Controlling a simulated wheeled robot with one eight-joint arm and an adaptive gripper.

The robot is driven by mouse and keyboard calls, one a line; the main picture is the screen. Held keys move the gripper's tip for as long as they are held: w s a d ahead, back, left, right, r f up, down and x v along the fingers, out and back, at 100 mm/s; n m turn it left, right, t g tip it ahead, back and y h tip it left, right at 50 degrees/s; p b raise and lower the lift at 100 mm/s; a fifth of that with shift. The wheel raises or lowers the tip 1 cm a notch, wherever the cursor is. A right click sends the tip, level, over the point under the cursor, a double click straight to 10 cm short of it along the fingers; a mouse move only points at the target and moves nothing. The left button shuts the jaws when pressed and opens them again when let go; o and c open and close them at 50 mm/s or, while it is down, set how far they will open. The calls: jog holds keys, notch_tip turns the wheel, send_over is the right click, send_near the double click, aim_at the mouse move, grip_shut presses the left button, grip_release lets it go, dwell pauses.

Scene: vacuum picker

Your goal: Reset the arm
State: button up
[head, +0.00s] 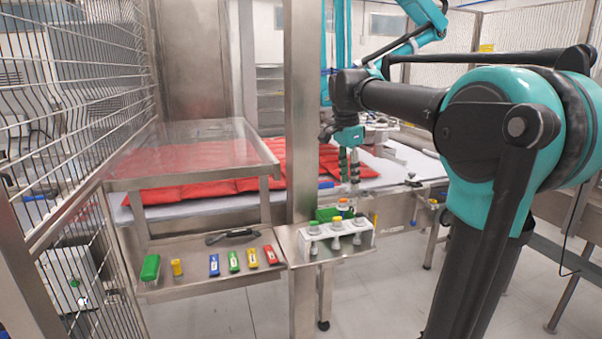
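A large teal and black jointed arm (495,122) stands at the right, close to the camera. Its black forearm reaches left to a wrist (348,138) beside the steel post. A downward tool with slim dark and metal tips (348,164) hangs from that wrist above the work table. The tips look empty, and the small scale hides their detail. A white holder (325,252) with several grey fittings stands on a small steel shelf below. No adaptive gripper of mine can be made out in the head view.
A steel post (302,110) rises mid-picture. A steel tray (205,283) at lower left carries several small coloured items. Red padded packs (225,176) lie on the table behind. A wire fence (75,130) bounds the left. Clear floor (385,300) shows at lower centre.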

jog(key=s+d+f+n+t, duration=0.1)
jog(key=s+f+n, duration=0.3)
jog(key=s+f, duration=0.3)
jog(key=s+d+f+n+t, duration=0.1)
jog(key=s+f+n, duration=0.4)
jog(key=f, duration=0.9)
jog(key=s+d+f+n+t+y, duration=0.1)
jog(key=s+d+f+n, duration=0.2)
jog(key=s+f, duration=0.6)
jog(key=shift+s+f+n+t, duration=0.15)
jog(key=shift+f+n+t, duration=0.15)
jog(key=shift+f+n, duration=0.6)
